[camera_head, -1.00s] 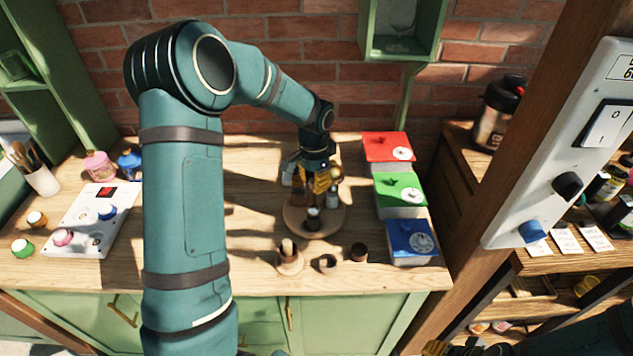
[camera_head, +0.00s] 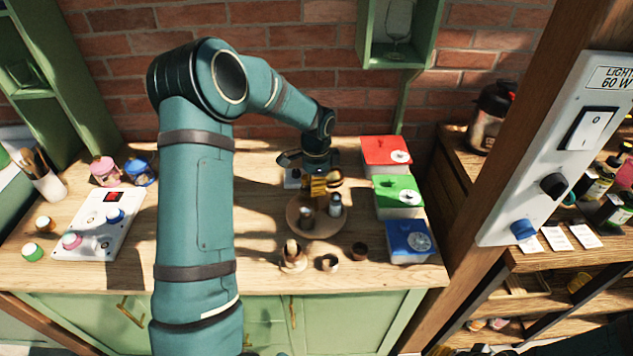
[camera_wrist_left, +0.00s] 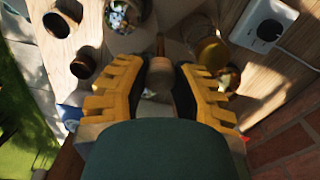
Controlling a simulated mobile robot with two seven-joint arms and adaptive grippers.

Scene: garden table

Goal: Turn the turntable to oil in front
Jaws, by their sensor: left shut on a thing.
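The round wooden turntable (camera_head: 318,229) stands on the bench, left of the coloured boxes. A dark-bodied container (camera_head: 307,218) is at its front left and a pale-topped one (camera_head: 336,206) at its right. I cannot read which holds oil. My left gripper (camera_head: 326,184) is low over the turntable's rear part. In the left wrist view its yellow fingers (camera_wrist_left: 160,90) stand around a rounded wooden piece (camera_wrist_left: 160,72), which they are shut on; the contact is partly hidden.
Red (camera_head: 386,151), green (camera_head: 399,190) and blue (camera_head: 409,237) boxes line the right side. Small wooden cups (camera_head: 358,251) stand close in front of the turntable. A white button panel (camera_head: 101,226) lies left, and a switch post stands right.

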